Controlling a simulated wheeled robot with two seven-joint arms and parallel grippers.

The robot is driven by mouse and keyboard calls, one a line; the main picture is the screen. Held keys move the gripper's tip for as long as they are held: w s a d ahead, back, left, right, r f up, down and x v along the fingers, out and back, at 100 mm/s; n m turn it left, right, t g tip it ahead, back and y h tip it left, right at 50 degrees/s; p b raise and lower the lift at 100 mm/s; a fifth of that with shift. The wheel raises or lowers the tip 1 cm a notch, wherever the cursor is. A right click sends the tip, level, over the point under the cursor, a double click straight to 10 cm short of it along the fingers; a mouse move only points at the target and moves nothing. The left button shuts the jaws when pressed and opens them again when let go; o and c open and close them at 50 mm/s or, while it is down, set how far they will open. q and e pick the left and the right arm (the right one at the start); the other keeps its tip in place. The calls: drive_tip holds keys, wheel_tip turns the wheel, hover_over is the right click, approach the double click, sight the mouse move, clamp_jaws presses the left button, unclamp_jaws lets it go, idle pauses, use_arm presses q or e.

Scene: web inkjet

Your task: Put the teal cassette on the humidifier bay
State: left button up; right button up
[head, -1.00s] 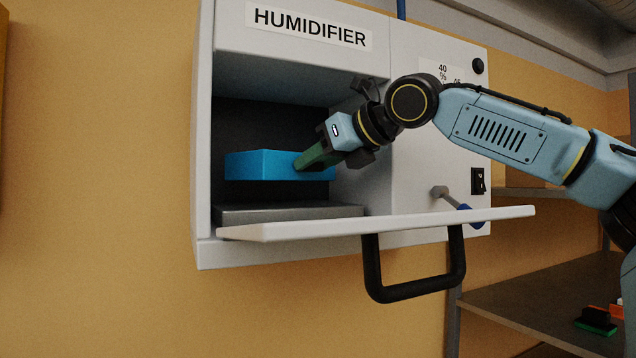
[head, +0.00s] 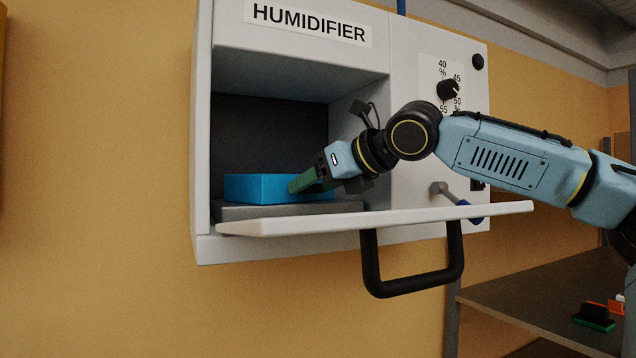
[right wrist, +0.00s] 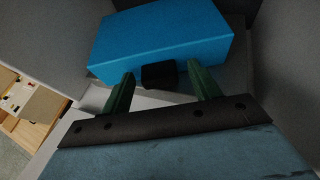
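The teal cassette (head: 258,188), a bright blue box, sits level on the grey platform (head: 285,211) inside the open humidifier bay (head: 270,125). It also shows in the right wrist view (right wrist: 165,38), with a black tab (right wrist: 159,75) on its near face. My right gripper (head: 300,183) reaches into the bay from the right. In the right wrist view its green fingers (right wrist: 160,84) stand apart on either side of the tab, with a gap on each side. My left gripper is not in view.
The humidifier door (head: 385,217) is folded down flat below the bay, with a black handle (head: 412,285) hanging under it. My right arm passes above the door. A dial (head: 447,90) is on the right panel. A shelf (head: 530,300) at lower right holds small coloured items.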

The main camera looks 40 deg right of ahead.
drive_tip(key=shift+r, duration=0.1)
drive_tip(key=shift+s+r, duration=0.15)
drive_tip(key=shift+s, duration=0.1)
drive_tip(key=b+v, duration=0.1)
drive_tip(key=v, duration=1)
drive_tip(key=shift+s, duration=0.3)
